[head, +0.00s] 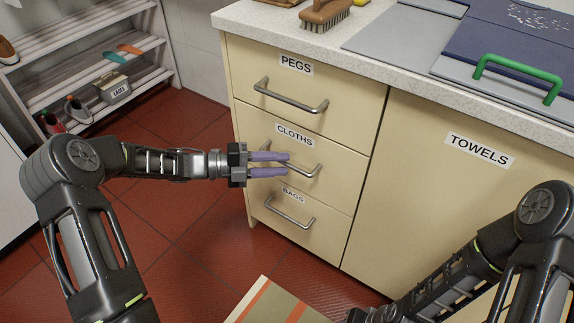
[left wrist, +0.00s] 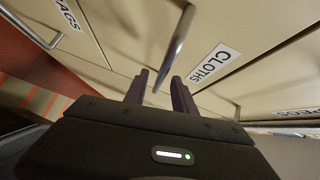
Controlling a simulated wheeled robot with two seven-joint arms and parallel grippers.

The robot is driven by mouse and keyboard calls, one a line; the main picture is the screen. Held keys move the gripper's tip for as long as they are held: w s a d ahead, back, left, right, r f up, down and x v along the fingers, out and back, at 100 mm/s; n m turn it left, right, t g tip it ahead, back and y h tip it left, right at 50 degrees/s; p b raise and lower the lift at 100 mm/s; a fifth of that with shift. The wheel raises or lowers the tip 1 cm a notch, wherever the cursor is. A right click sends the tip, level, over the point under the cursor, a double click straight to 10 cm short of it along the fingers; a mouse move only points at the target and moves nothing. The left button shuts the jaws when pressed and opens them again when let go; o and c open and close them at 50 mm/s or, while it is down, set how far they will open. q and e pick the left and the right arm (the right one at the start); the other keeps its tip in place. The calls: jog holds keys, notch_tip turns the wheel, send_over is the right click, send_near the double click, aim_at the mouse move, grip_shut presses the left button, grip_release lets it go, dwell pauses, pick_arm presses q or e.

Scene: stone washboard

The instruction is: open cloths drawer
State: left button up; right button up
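The cloths drawer (head: 277,172) is the middle one of three cream drawers and looks closed. Its metal bar handle (head: 309,169) also shows in the left wrist view (left wrist: 181,35). My left gripper (head: 288,164) is at this handle, its two purple fingers apart. In the left wrist view the lower end of the bar runs down toward the gap between the fingertips (left wrist: 160,78). I cannot tell whether the fingers touch it. My right gripper (head: 372,315) is at the bottom edge of the head view, mostly cut off, with its fingers not clear.
The pegs drawer (head: 335,125) is above and the bags drawer (head: 325,222) below, both closed. The towels door (head: 440,200) is to the right. A brush (head: 325,14) and a green-handled blue lid (head: 510,45) are on the counter. A shelf rack (head: 90,60) stands at left.

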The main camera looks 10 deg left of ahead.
pick_arm(q)
jog(key=shift+x, duration=1.25)
grip_shut()
dwell(0.5)
